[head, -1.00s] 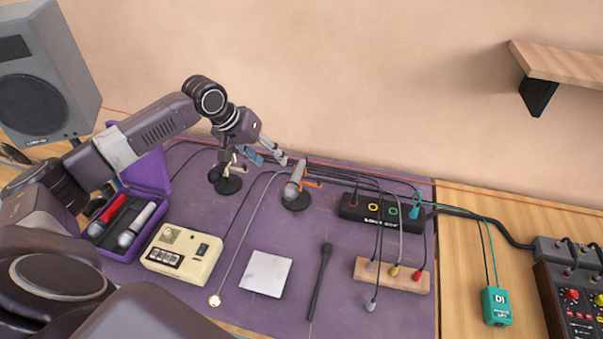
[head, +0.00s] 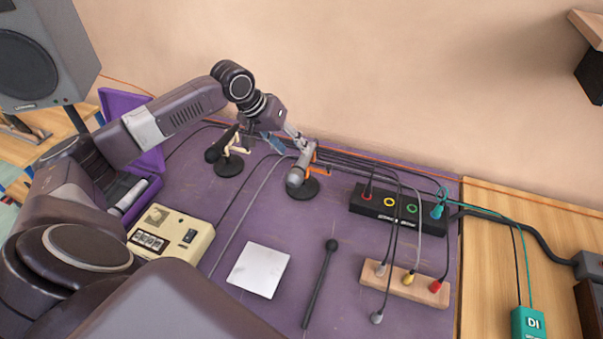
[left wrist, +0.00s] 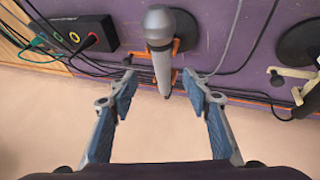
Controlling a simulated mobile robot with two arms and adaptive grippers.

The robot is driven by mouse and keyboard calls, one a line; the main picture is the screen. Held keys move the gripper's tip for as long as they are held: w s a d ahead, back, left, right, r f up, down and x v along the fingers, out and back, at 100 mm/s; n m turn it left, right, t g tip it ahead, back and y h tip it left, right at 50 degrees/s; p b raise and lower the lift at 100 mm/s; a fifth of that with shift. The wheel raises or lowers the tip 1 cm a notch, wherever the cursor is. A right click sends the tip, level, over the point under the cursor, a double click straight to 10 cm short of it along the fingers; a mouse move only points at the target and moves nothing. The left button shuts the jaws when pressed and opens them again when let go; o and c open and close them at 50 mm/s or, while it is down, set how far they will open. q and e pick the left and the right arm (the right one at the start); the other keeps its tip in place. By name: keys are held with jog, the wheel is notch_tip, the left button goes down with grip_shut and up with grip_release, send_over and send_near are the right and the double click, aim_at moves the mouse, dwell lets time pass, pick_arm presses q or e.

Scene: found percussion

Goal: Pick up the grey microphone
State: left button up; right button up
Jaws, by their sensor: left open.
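The grey microphone (head: 299,168) rests tilted in an orange clip on a stand with a round black base (head: 303,190), towards the back of the purple mat. In the left wrist view the microphone (left wrist: 159,50) points its rounded head towards the top, with its narrow handle end between the fingers. My left gripper (head: 296,139) is at the handle end of the microphone. It is open and empty, with one finger on each side of the handle in the left wrist view (left wrist: 160,88). My right gripper is not in view.
A black microphone (head: 222,146) on a cream-clipped stand is left of the grey one. Cables run behind the stands along the wall. A black box (head: 384,209) with coloured rings is to the right. A white square (head: 258,270) and a black stick-like mallet (head: 319,284) lie in front.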

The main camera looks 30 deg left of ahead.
aim_at(301, 159)
pick_arm(q)
jog(key=shift+x, duration=0.85)
jog(key=shift+w+d+f+p, duration=0.15)
jog(key=shift+w+f+p, duration=0.05)
jog(key=shift+f+p, duration=0.2)
jog(key=p+x, duration=0.1)
jog(key=x, duration=0.3)
jog(key=shift+f, duration=0.3)
jog(key=shift+w+f+p, duration=0.25)
jog(key=shift+f+p, duration=0.05)
jog(key=shift+f, duration=0.1)
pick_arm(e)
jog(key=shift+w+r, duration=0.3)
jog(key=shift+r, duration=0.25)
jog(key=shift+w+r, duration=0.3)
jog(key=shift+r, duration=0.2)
pick_arm(q)
jog(key=shift+r, duration=0.1)
grip_shut()
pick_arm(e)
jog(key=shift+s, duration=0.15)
